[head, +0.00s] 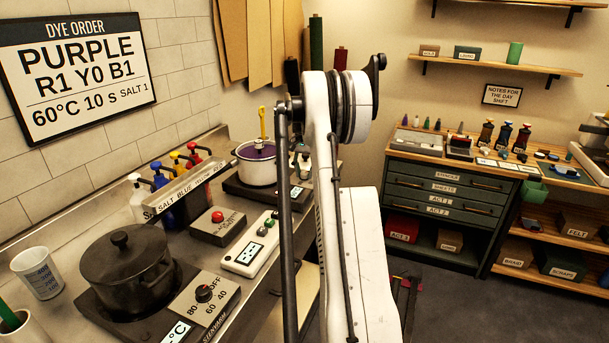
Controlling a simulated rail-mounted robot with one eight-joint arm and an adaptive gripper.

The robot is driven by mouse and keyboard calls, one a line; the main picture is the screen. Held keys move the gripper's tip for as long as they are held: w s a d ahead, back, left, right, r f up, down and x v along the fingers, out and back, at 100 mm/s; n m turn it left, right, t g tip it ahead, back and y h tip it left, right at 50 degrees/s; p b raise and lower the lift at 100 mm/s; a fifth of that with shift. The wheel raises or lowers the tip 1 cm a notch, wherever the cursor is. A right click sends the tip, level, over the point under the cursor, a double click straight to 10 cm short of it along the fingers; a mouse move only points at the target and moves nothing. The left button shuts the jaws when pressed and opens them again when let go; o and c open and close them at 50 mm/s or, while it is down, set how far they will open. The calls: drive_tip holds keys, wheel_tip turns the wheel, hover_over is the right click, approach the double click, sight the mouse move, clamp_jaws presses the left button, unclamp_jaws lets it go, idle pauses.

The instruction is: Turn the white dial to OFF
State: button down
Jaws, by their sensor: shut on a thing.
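I do not see a white dial; my arm covers the space to the right of the white pot (257,163). That pot holds purple liquid with a yellow stick standing in it, on a dark hot plate (236,187). A black dial (204,293) sits on a plate marked OFF, 40, 60 and 80, in front of the black pot (124,267). My gripper is out of sight, and my white arm fills the middle of the view.
A white device with a display (250,250) and a red-button box (217,226) stand between the pots. A measuring cup (36,273) stands at left. A green drawer cabinet (450,198) stands at right, beyond open floor.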

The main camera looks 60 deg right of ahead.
sight(304, 173)
drive_tip(key=n+b, duration=0.1)
drive_tip(key=n, duration=0.3)
drive_tip(key=shift+n, duration=1.8)
drive_tip(key=shift+n+b, duration=0.3)
drive_tip(key=c, duration=1.4)
unclamp_jaws()
wheel_tip(304, 173, up, 12)
drive_tip(key=shift+r, duration=0.1)
drive_tip(key=shift+a, duration=0.1)
